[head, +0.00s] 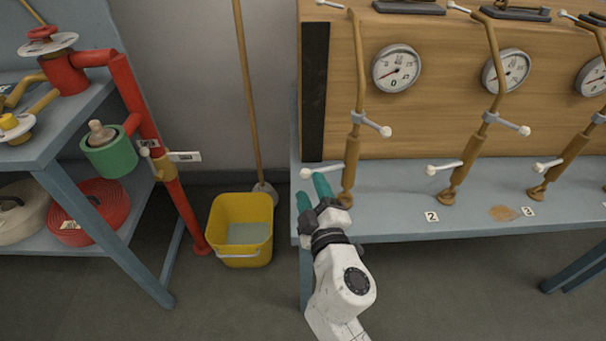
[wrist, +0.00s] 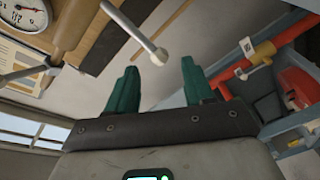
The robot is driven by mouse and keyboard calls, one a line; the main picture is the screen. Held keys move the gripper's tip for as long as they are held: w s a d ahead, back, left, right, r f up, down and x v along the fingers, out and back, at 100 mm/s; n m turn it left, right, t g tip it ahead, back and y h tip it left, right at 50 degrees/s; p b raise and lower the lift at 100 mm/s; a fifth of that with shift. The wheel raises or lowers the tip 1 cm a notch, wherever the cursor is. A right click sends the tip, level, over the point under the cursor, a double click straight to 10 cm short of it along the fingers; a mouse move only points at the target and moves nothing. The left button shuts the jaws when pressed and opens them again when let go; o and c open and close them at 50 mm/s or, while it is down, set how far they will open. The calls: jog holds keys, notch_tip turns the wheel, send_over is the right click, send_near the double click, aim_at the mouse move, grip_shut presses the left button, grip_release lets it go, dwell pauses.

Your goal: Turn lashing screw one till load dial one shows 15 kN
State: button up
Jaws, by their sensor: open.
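Lashing screw one (head: 355,145) is the leftmost brass screw at the board, with an upper and a lower grey cross bar ending in white knobs. Load dial one (head: 396,68) hangs right of its upper part. Its needle points to the lower left; I cannot read the exact value. My gripper (head: 313,190) has teal fingers, open and empty, just below the knob (head: 308,172) of the lower bar. In the wrist view a white knob (wrist: 160,57) shows just beyond the gap between the fingertips (wrist: 160,72). A dial (wrist: 26,14) shows in that view's corner.
Lashing screws two (head: 468,160) and three (head: 572,155) stand to the right on the blue bench (head: 400,200). A yellow bucket (head: 240,225) and a mop stand on the floor left of the bench. A red pipe (head: 150,130) and shelf are further left.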

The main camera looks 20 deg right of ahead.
aim_at(307, 178)
jog(key=w, duration=0.3)
jog(key=w+d, duration=0.1)
jog(key=w, duration=0.1)
jog(key=shift+w, duration=0.35)
jog(key=shift+f, duration=0.1)
grip_shut()
jog(key=shift+a, duration=0.1)
